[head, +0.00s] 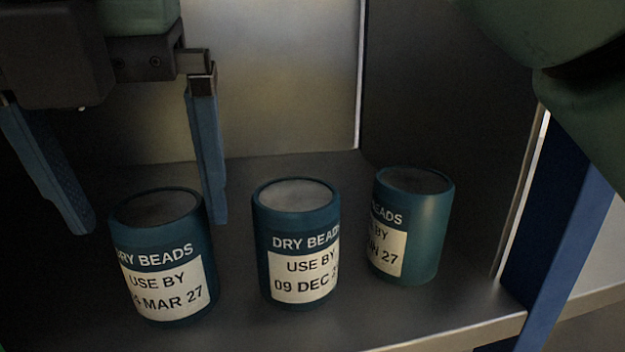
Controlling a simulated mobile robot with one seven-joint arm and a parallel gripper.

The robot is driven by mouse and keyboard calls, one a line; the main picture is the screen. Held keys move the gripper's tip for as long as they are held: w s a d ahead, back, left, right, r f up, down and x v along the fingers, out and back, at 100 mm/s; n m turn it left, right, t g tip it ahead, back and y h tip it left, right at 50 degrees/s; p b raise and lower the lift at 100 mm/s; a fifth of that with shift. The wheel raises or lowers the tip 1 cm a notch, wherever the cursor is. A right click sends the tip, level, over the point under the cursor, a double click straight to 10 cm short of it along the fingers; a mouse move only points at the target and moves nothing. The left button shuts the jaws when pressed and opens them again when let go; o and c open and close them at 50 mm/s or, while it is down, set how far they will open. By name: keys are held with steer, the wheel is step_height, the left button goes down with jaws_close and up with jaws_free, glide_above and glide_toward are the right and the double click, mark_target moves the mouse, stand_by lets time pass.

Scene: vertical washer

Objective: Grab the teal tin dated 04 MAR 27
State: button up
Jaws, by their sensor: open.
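Three teal tins with white labels stand upright on a metal shelf. The left tin (165,262) reads "DRY BEADS, USE BY", then a partly hidden day ending in what looks like 4, then "MAR 27". The middle tin (297,245) reads "09 DEC 2", with the last digit turned out of sight. The right finger shows between the left and middle tins. I cannot tell whether either finger touches a tin.
The shelf (400,318) has a pale front edge at the lower right. A metal back panel (270,80) and a dark side wall (440,100) enclose the tins. A blue post (565,215) stands at the right. Narrow gaps separate the tins.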

mark_target(174, 258)
steer(key=shift+w+a, duration=0.25)
steer(key=shift+w, duration=0.05)
steer(key=shift+a+f, duration=0.1)
steer(key=shift+f, duration=0.2)
steer(key=shift+s+d+f, duration=0.25)
steer(key=shift+d+f, duration=0.1)
steer(key=shift+f, duration=0.3)
steer(key=shift+d+f, duration=0.2)
steer(key=shift+f, duration=0.1)
steer(key=f, duration=0.1)
steer(key=w+f, duration=0.2)
steer(key=shift+a+f, duration=0.25)
steer(key=shift+a, duration=0.1)
steer(key=shift+w+f, duration=0.1)
steer(key=shift+f, duration=0.35)
steer(key=shift+s+d, duration=0.1)
steer(key=shift+s, duration=0.1)
steer(key=shift+w, duration=0.15)
steer(key=c, duration=1.4)
steer(key=shift+c, duration=0.2)
steer(key=shift+r, duration=0.1)
